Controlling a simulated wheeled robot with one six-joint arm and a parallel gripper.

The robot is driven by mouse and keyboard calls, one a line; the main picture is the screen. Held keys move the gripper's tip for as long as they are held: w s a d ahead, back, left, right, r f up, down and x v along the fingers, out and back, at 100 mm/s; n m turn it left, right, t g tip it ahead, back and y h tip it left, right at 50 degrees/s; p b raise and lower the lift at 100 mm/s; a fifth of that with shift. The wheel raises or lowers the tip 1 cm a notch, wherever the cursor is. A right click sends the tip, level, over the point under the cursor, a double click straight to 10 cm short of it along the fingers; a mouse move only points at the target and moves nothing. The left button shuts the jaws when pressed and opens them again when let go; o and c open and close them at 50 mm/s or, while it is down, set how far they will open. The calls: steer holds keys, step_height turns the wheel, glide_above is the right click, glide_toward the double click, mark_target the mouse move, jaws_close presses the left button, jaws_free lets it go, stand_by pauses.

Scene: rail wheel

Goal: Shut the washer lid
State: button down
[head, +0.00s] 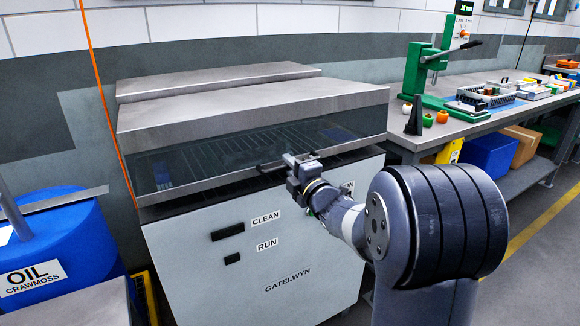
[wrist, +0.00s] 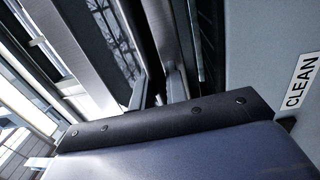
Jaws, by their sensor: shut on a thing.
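The washer (head: 255,262) is a pale grey cabinet marked GATELWYN, with CLEAN and RUN labels on its front. Its lid (head: 250,110) has a steel top and a dark glass front. The lid is low over the cabinet, with a dark gap showing beneath its front edge. A dark bar handle (head: 268,167) runs along that edge, right of its middle. My gripper (head: 291,161) is at the handle and shut on it; the fingertips are partly hidden. In the wrist view, the CLEAN label (wrist: 300,81) shows at the right, and the grip itself is unclear.
A workbench (head: 470,123) with a green press (head: 418,72) and small parts stands close on the right. A blue oil drum (head: 65,245) stands at the left. An orange cable (head: 104,105) hangs beside the washer's left side. Open floor (head: 530,205) lies at the right.

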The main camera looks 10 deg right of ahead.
steer(key=f+b, duration=0.2)
steer(key=b, duration=0.1)
steer(key=f+t+b, duration=0.1)
steer(key=b, duration=0.2)
steer(key=shift+s+d+f+b, duration=0.1)
steer(key=shift+s+f+b, duration=0.1)
steer(key=shift+f+b, duration=0.2)
steer(key=c, duration=1.7)
jaws_free()
steer(key=v, duration=1)
steer(key=shift+s+d+f, duration=0.15)
steer(key=shift+s+f, duration=0.05)
steer(key=shift+s, duration=0.15)
steer(key=x, duration=1.1)
steer(key=shift+r, duration=0.2)
